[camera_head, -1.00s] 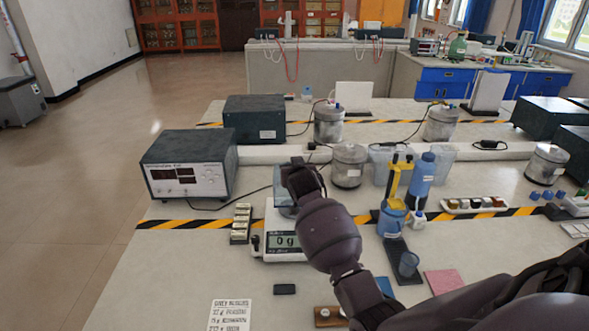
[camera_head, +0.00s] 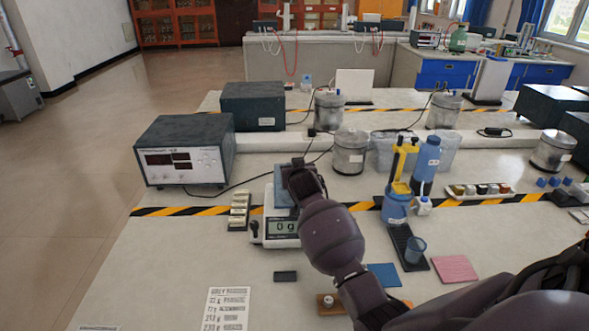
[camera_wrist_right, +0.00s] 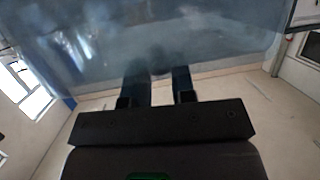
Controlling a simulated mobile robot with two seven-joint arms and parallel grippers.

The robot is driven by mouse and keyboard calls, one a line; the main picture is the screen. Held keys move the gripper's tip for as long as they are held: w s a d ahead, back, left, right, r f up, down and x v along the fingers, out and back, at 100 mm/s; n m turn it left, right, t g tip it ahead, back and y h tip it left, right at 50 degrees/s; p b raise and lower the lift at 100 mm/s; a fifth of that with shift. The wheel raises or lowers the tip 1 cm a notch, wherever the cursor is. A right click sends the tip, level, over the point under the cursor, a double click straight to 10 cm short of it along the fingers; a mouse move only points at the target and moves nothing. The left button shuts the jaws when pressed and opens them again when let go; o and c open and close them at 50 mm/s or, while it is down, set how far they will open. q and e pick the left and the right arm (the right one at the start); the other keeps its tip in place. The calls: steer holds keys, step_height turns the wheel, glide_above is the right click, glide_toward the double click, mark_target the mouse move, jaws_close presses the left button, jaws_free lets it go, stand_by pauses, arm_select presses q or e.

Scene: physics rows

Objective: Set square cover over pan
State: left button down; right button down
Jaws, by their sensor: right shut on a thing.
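The square cover is a clear bluish box (camera_head: 281,190) over the rear part of the white balance (camera_head: 281,229), in the head view. It fills the upper part of the right wrist view (camera_wrist_right: 150,45). My right gripper (camera_wrist_right: 160,88) is shut on the cover, its two dark fingers reaching the cover's near edge. In the head view my own dark wrist hides the fingers and part of the cover. The pan is hidden behind the cover and wrist. I cannot tell whether the cover rests on the balance or hangs just above it. My left gripper is not in view.
A small stack of weights (camera_head: 238,210) stands left of the balance. A blue bottle (camera_head: 425,165) and a blue-and-yellow dispenser (camera_head: 397,200) stand to the right. A metal can (camera_head: 349,152) stands behind.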

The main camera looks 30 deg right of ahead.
steer(key=shift+r, duration=0.1)
steer(key=shift+f, duration=0.4)
stand_by(0.6)
steer(key=c, duration=0.9)
jaws_free()
steer(key=o, duration=0.9)
